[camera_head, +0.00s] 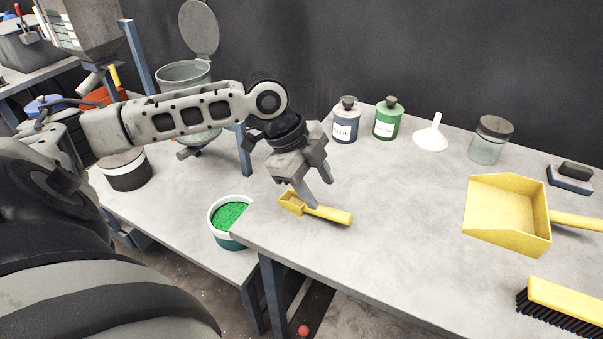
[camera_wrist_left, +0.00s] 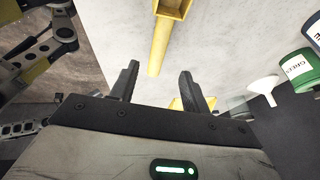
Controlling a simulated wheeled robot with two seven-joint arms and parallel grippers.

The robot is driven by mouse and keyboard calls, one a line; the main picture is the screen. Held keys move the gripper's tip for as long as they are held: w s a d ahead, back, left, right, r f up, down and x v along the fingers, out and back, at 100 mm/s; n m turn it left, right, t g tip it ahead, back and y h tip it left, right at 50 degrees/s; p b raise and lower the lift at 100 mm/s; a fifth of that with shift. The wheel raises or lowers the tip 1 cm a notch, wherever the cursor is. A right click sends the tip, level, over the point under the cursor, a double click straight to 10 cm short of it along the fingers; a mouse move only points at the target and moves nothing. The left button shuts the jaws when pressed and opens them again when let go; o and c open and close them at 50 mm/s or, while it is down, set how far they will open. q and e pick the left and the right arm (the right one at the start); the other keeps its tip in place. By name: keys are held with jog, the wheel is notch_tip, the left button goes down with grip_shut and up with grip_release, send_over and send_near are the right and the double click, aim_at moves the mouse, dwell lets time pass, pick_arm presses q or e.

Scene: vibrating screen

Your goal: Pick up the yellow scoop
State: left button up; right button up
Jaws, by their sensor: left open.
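The yellow scoop (camera_head: 330,214) lies near the left front edge of the right-hand table, its bowl to the left and its handle to the right. My left gripper (camera_head: 314,192) is open and points down at the scoop, with its fingers close to the bowl end and handle. In the left wrist view the scoop (camera_wrist_left: 158,45) shows beyond the gap between the open fingers (camera_wrist_left: 158,74), with nothing held between them. Whether the fingertips touch the scoop cannot be told. My right gripper is in neither view.
A tub of green granules (camera_head: 228,218) stands left of the table edge. A yellow dustpan (camera_head: 505,212) and brush (camera_head: 563,298) lie right. The table's middle is clear.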

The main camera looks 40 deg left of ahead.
aim_at(327, 209)
pick_arm(q)
jog(key=x, duration=0.6)
jog(key=shift+s+a+f, duration=0.15)
jog(key=shift+s+f, duration=0.05)
jog(key=shift+f, duration=0.15)
grip_shut()
